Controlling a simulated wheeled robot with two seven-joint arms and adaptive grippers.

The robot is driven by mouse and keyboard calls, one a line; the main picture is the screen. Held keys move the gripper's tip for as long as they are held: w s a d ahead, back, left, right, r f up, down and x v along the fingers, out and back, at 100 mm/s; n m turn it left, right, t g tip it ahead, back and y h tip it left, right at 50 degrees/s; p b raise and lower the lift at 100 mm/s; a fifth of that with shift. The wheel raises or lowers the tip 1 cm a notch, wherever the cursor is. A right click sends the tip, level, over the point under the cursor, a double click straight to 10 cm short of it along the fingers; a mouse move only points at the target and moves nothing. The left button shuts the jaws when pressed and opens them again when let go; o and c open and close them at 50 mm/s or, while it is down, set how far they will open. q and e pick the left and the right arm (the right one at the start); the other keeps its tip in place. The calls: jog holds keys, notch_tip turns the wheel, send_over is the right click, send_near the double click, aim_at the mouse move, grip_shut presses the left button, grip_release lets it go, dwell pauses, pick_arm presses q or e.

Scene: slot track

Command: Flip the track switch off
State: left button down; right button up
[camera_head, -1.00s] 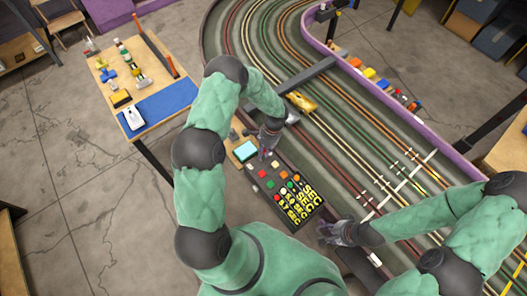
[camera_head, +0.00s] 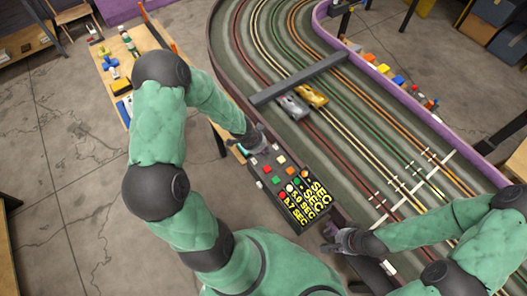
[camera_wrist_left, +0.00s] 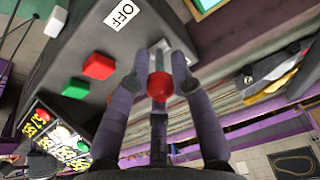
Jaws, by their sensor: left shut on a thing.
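The dark control box (camera_head: 268,178) with colored buttons and a yellow-lettered panel stands beside the track. In the left wrist view, a red ball-shaped knob (camera_wrist_left: 161,85) sits between the fingertips of my left gripper (camera_wrist_left: 160,78), which is shut on it. A white OFF label (camera_wrist_left: 122,14) shows on the box above and left of the knob. In the head view my left gripper (camera_head: 255,141) is at the box's far end and hides the knob. My right gripper (camera_head: 338,239) is empty near the box's lower right, with its fingers spread.
The slot track (camera_head: 285,65) has a silver car (camera_head: 292,107) and a yellow car (camera_head: 313,96) near a grey crossbar (camera_head: 298,80). A wooden side table (camera_head: 148,40) stands at the left, partly behind my left arm. Open concrete floor lies at the left.

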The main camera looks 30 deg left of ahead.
pick_arm(q)
jog(key=shift+s+a+f+t+h+b, duration=0.15)
jog(key=shift+s+t+h+b, duration=0.15)
jog(key=shift+t+b, duration=0.4)
jog(key=c, duration=1)
grip_release()
jog(key=shift+c, duration=0.2)
jog(key=v, duration=0.7)
jog(key=shift+s, duration=0.2)
jog(key=shift+s, duration=0.1)
